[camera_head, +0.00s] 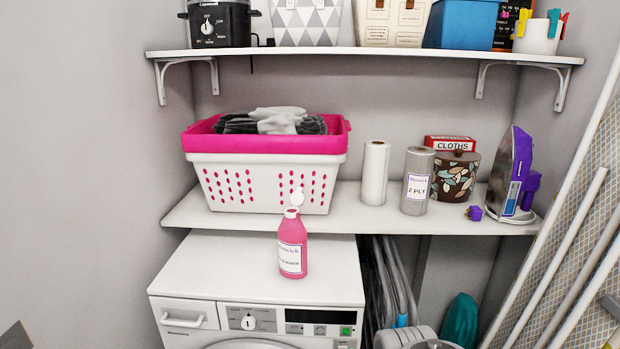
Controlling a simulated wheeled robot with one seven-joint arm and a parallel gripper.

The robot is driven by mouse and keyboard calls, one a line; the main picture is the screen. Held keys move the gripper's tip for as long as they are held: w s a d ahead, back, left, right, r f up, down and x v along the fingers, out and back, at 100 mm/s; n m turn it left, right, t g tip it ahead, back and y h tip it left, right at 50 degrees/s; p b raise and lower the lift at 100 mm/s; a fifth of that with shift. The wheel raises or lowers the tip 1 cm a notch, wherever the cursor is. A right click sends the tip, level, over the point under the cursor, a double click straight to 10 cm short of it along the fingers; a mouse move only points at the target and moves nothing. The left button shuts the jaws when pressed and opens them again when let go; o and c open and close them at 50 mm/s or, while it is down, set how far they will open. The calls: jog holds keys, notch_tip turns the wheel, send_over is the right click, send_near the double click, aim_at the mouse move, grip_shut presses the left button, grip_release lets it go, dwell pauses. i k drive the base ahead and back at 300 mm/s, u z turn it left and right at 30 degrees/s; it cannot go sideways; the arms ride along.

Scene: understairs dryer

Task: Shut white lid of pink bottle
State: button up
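The pink bottle (292,250) stands upright on the white top of the dryer (200,274), right of its middle. A white label with dark print faces me. Its white lid (297,197) stands up above the pink neck and looks open. The lid overlaps the white basket behind it, so its exact tilt is hard to tell. My gripper is not in view.
Behind the bottle, a shelf (358,217) holds a pink-rimmed white basket (225,182) with dark cloth, paper rolls (375,172), a patterned tin and a purple iron (517,175). An ironing board (585,230) leans at right. The dryer top around the bottle is clear.

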aim_at(297, 199)
jog(key=i, duration=0.55)
jog(key=u, duration=2.45)
